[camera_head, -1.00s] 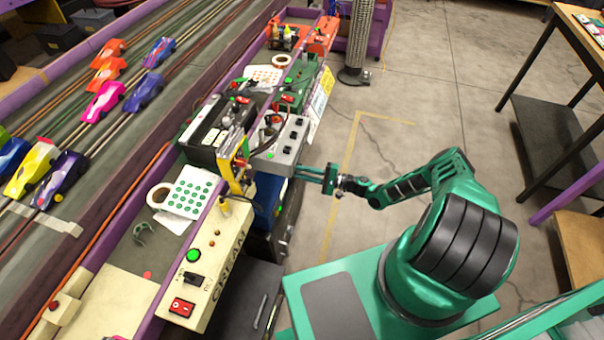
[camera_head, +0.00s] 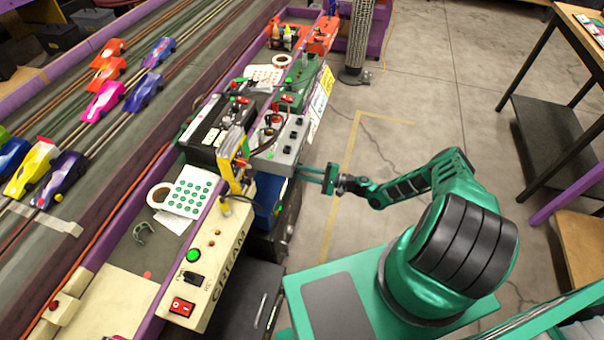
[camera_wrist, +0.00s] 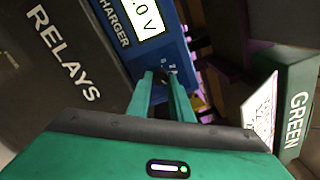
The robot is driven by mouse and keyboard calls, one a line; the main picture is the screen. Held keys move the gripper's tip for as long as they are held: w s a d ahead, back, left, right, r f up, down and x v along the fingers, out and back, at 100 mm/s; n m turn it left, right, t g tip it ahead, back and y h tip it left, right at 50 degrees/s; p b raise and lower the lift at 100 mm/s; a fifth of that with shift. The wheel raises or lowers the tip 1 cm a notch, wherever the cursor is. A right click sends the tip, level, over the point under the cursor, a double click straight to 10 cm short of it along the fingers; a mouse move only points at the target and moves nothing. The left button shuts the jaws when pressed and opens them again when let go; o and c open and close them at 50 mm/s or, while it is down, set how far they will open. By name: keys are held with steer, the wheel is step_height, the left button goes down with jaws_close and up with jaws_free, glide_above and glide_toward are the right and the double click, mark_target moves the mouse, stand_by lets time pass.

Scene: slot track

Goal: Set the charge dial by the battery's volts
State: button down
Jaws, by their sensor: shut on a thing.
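The blue charger (camera_wrist: 150,35) fills the top middle of the wrist view. Its lit screen (camera_wrist: 137,15) shows ".0 V"; the digits before that are cut off. The charge dial is mostly hidden at my fingertips, with small white marks beside it. My gripper (camera_wrist: 163,77) is shut on the dial at the charger's face. In the head view my gripper (camera_head: 299,171) reaches left to the bench side, and the charger (camera_head: 268,190) is partly hidden there. A black box (camera_head: 199,138) on the bench may be the battery. A yellow meter (camera_head: 236,150) stands beside it.
A dark box marked RELAYS (camera_wrist: 50,75) is close left of the charger. A green box marked GREEN (camera_wrist: 296,105) is at right. A grey box with black knobs (camera_head: 290,146) sits above my fingers. The cream control box (camera_head: 207,270) is nearer.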

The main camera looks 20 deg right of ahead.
steer(key=shift+d+f, duration=0.15)
steer(key=shift+f, duration=0.05)
steer(key=c, duration=1.6)
jaws_free()
steer(key=shift+c, duration=0.2)
steer(key=shift+r, duration=0.1)
steer(key=v, duration=1)
steer(key=shift+s+d, duration=0.2)
steer(key=shift+d, duration=0.05)
